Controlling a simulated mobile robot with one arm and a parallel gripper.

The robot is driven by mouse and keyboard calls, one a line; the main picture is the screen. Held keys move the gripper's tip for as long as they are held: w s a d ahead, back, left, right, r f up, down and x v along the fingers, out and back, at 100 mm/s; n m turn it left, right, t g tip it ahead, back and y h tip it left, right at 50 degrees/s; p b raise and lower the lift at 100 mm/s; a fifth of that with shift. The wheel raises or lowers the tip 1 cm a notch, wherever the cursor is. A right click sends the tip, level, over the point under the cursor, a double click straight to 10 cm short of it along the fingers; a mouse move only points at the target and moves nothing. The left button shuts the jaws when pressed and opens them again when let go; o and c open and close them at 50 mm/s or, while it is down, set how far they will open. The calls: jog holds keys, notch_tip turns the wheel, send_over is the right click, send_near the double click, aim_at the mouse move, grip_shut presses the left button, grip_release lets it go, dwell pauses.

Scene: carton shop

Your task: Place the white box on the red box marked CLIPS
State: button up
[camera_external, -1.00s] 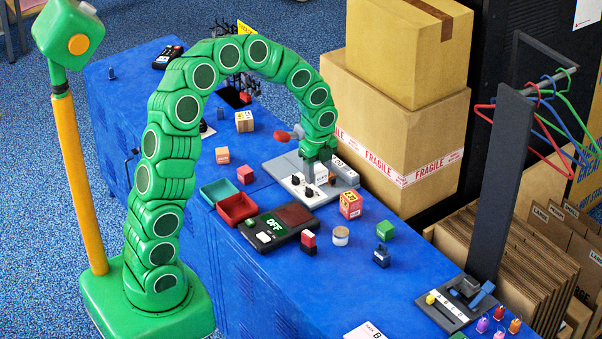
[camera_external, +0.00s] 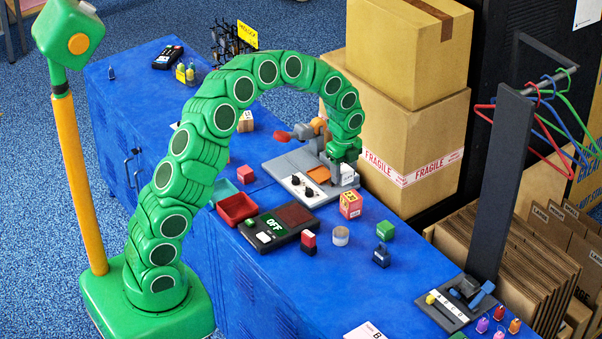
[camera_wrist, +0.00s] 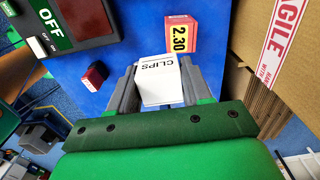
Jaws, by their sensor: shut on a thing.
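My gripper (camera_wrist: 159,76) is shut on the white box (camera_wrist: 162,90), with a finger on each side. The word CLIPS shows on the white box's face in the wrist view. In the external view my gripper (camera_external: 344,168) and the white box (camera_external: 347,179) are above the right side of the grey machine. A red box with yellow labels (camera_external: 350,206) stands on the blue table in front of them. It also shows in the wrist view (camera_wrist: 180,33), with 2.30 on its label, just beyond the white box. I cannot read CLIPS on any red box.
The grey machine (camera_external: 284,164) has a white panel and an orange pad (camera_external: 318,174). Tall cartons (camera_external: 400,145) stand behind.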

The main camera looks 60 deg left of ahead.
send_over(351, 195)
jog(key=shift+s+f, duration=0.1)
jog(key=shift+f, duration=3.6)
jog(key=shift+f, duration=0.1)
jog(key=o, duration=1.1)
jog(key=shift+c, duration=0.2)
notch_tip(351, 195, up, 12)
